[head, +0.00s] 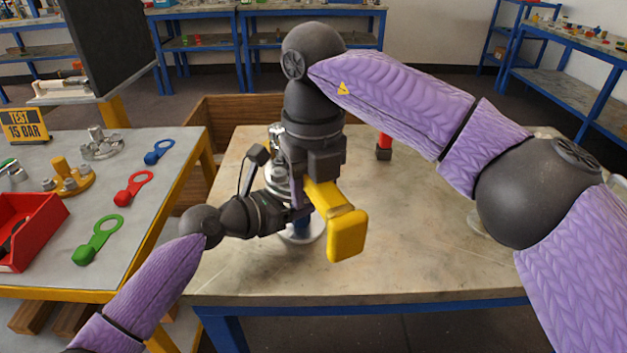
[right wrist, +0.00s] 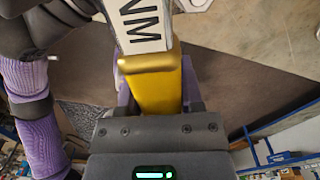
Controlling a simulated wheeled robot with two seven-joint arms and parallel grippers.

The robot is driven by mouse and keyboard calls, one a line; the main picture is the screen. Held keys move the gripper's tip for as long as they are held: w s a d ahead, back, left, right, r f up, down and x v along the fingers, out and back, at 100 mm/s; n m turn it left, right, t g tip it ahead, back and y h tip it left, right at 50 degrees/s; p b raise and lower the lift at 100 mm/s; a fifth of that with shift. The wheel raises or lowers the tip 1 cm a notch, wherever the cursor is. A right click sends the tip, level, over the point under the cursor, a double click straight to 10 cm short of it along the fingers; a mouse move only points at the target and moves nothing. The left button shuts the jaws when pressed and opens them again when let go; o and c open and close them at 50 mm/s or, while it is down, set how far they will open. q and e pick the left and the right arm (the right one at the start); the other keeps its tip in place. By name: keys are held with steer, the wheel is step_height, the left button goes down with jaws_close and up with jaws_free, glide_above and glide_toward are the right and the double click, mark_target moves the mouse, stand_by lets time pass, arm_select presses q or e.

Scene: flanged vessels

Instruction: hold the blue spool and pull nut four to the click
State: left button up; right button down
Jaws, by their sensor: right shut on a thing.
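My right gripper (head: 318,168) is shut on a yellow tool (head: 345,232). In the right wrist view the tool (right wrist: 157,88) lies between the fingers and carries a white face lettered "NM". The blue spool (head: 302,226) shows only as a small blue patch above a pale round flange (head: 302,238) on the table. Silvery flange parts (head: 277,178) show above it, behind my arms. My left gripper (head: 290,208) is beside the spool, mostly covered by the right gripper and tool, so its jaws are hidden. I cannot make out nut four or where the tool's working end sits.
A red-and-black object (head: 384,148) stands at the back of the worktable (head: 440,265). The left bench holds blue (head: 158,151), red (head: 133,187) and green (head: 98,240) spanner-like tools, a red bin (head: 35,228) and a "TEST 15 BAR" sign (head: 25,126). The table's front right is clear.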

arm_select(q)
steer(key=o, duration=1.2)
arm_select(e)
steer(key=shift+m, duration=0.8)
steer(key=r, duration=0.1)
steer(key=a+r, duration=0.1)
steer(key=r, duration=0.3)
steer(key=shift+s+a, duration=0.25)
steer(key=shift+a, duration=0.15)
